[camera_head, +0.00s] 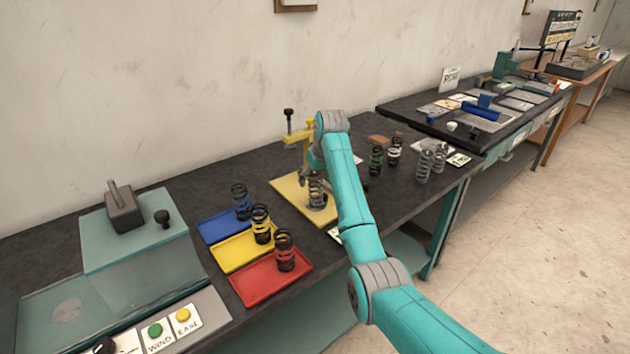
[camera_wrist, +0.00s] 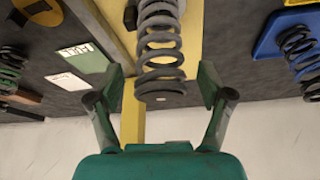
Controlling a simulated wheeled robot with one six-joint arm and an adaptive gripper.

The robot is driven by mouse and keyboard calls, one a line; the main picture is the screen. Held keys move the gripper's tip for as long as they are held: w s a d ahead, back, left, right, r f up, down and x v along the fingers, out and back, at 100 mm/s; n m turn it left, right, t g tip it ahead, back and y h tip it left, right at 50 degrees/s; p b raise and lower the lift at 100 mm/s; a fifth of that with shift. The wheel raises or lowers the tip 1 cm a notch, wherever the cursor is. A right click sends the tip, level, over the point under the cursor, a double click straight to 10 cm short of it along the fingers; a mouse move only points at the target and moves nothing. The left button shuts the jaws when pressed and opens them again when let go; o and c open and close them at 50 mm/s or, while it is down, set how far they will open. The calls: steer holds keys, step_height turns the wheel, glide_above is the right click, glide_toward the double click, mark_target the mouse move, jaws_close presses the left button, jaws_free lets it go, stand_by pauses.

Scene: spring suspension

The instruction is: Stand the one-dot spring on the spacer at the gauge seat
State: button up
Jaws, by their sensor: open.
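A grey coil spring (camera_head: 317,192) stands upright at the yellow gauge (camera_head: 288,188) on the dark bench. I cannot make out its dot marks in the head view. In the wrist view the grey spring (camera_wrist: 160,45) lies between and just beyond the open fingers of my gripper (camera_wrist: 164,90), with a visible gap on each side. In the head view my gripper is partly hidden by my arm beside this spring. The spacer cannot be told apart under the spring.
Blue (camera_head: 222,228), yellow (camera_head: 240,252) and red (camera_head: 258,286) trays each hold a dark spring left of the gauge. Several other springs, including a grey one (camera_head: 424,165), stand to its right. The gauge's yellow upright (camera_head: 300,135) rises close to my gripper.

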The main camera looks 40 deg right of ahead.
steer(key=v, duration=1.2)
